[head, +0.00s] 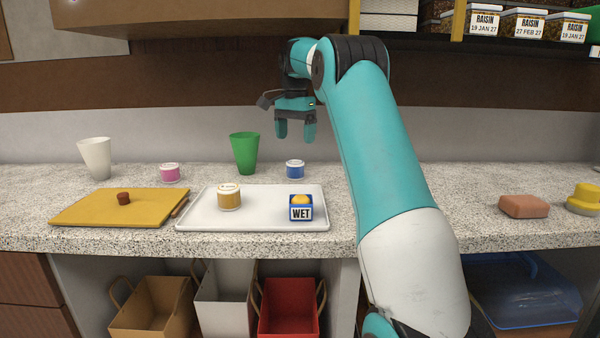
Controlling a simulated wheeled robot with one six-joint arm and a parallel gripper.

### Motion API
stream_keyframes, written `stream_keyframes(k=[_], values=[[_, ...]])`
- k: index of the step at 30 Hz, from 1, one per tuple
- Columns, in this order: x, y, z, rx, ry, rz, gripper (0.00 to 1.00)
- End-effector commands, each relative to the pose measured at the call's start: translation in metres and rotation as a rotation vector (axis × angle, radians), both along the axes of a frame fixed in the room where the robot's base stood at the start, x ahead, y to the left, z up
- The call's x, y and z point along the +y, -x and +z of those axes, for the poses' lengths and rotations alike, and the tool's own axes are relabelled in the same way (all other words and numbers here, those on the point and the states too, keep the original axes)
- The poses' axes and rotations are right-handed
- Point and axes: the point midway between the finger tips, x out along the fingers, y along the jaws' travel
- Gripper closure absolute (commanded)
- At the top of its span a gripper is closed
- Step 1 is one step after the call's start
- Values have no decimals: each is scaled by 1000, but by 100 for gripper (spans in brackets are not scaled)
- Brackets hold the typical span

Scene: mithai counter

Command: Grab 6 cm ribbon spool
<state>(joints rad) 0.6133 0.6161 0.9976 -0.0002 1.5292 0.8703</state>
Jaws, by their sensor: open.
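Three spool-like items with pale tops show in the head view: a gold one (229,198) on the white tray, a smaller pink one (170,173) behind the yellow board, and a small blue one (295,170) behind the tray. All stand upright. Their size markings are too small to read, so I cannot tell which is 6 cm. My gripper (295,131) is open and empty, fingers pointing down. It hangs well above the counter and appears above the blue spool in the picture; its depth is hard to judge.
A green cup (244,153) and white cup (96,157) stand at the back. The white tray (270,222) also holds a blue box (301,208) marked WET. A yellow board (90,210) lies left. A brown block (524,205) lies right. Shelves hang above; bins sit below.

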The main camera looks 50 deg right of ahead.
Motion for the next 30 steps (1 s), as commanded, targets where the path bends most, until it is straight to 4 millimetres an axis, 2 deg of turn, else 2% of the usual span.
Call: stream_keyframes(k=[1, 3, 11, 18, 22, 29, 30], values=[[0, 0, -14, 2, -2, 0, 18], [0, 0, -26, 1, -1, 1, 18], [0, 0, -48, 0, 0, 2, 18], [-1, 0, -85, 1, -1, 2, 18], [-1, 0, -93, -1, 0, 1, 18], [-1, 0, -93, -1, 0, 1, 18], [-1, 0, -93, -1, 0, 1, 27]])
